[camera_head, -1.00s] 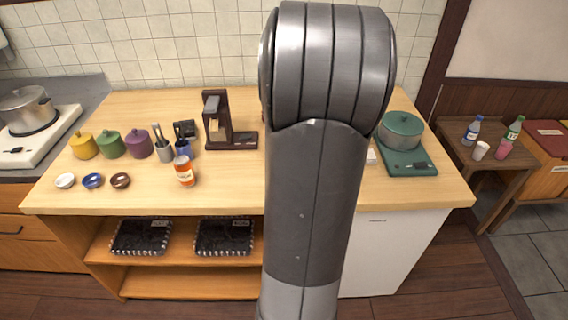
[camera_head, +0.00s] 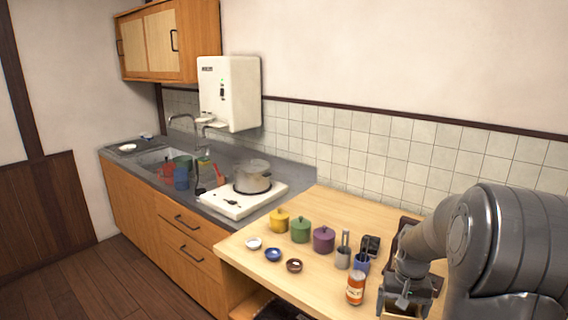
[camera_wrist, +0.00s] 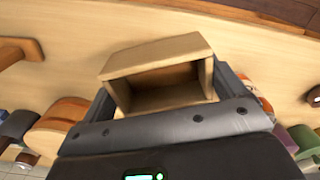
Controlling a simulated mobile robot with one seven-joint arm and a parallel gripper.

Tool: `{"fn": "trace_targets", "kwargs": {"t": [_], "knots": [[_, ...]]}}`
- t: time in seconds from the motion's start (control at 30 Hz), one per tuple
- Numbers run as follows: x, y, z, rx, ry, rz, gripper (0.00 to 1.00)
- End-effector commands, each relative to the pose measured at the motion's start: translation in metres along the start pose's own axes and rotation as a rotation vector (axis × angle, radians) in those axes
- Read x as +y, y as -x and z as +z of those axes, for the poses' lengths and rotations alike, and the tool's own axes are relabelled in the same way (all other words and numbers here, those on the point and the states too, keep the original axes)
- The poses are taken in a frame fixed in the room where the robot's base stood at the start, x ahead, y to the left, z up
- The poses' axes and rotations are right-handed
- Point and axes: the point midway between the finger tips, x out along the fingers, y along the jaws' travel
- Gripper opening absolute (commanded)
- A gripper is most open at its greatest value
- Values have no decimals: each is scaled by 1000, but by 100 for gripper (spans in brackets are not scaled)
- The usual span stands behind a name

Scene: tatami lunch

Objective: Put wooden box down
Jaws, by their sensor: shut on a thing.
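The wooden box (camera_wrist: 160,52) is a small, pale, open-fronted box in the wrist view, its hollow inside facing the camera. My gripper (camera_wrist: 168,85) has one finger on each side of it and is shut on it. The pale counter top shows behind the box; I cannot tell whether the box touches it. In the head view, my gripper (camera_head: 405,292) is low at the right, over the wooden counter (camera_head: 325,275).
Left of my gripper on the counter are an orange-labelled jar (camera_head: 356,288), a blue cup (camera_head: 362,263), a grey cup (camera_head: 343,257), and yellow (camera_head: 279,221), green (camera_head: 301,229) and purple (camera_head: 323,239) pots. Small bowls (camera_head: 273,254) line the front. A dark brown stand is close behind my gripper.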

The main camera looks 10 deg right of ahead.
Motion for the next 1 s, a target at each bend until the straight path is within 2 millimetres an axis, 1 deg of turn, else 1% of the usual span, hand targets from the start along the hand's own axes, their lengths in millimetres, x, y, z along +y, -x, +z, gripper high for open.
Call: {"fn": "trace_targets", "kwargs": {"t": [0.03, 0.17, 0.2, 0.27, 0.3, 0.4, 0.5, 0.6, 0.77, 0.87, 1.0], "knots": [[-22, -5, -4, -2, 41, 0, 62], [-72, -16, -9, -2, 129, 0, 62], [-87, -20, -10, -2, 157, 0, 62], [-111, -25, -10, -1, 198, 0, 62], [-126, -28, -9, -2, 223, -1, 62], [-162, -36, -6, -1, 283, -1, 62], [-189, -43, -1, -1, 331, -1, 62], [-209, -47, 3, -1, 364, 0, 62], [-225, -48, 4, 1, 377, -1, 62], [-232, -38, -7, 4, 315, -1, 62], [-240, -16, -28, 5, 191, -1, 62]]}}
